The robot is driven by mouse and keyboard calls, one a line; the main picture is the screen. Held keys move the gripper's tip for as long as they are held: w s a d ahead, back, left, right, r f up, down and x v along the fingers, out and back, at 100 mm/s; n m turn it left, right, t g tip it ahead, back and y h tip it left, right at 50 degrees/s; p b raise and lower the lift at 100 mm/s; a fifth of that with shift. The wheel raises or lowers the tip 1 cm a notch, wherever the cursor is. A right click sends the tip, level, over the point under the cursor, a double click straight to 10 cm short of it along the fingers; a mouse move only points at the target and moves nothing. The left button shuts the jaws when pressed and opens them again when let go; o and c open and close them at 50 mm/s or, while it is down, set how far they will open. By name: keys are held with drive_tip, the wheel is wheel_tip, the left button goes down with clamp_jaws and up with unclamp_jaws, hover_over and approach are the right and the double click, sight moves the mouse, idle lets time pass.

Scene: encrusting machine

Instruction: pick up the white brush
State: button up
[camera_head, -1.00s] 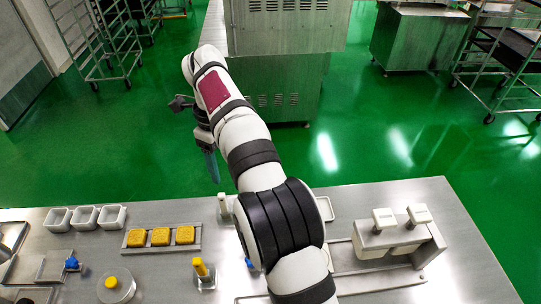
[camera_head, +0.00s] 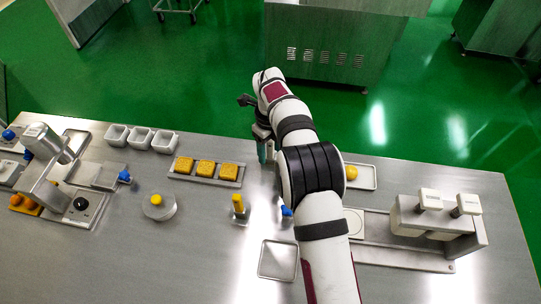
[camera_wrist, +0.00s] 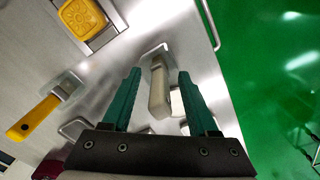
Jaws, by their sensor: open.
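The white brush (camera_wrist: 158,92) shows its off-white handle in the wrist view, standing in a small metal holder. In the head view my arm hides most or all of it. My gripper (camera_wrist: 160,74) is open, with its teal fingers on either side of the handle in the wrist view. I see gaps between handle and fingers; how far the handle is from the fingertips in depth I cannot tell. In the head view my gripper (camera_head: 263,152) points down at the table's far edge.
A yellow brush (camera_head: 238,203) stands in a holder to the left, also in the wrist view (camera_wrist: 35,117). A tray (camera_head: 234,184) with yellow moulded cakes lies nearby. White cups (camera_head: 140,138) stand further left. A metal press (camera_head: 410,220) stands right. Green floor lies beyond the table.

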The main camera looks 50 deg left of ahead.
clamp_jaws()
idle(0.3)
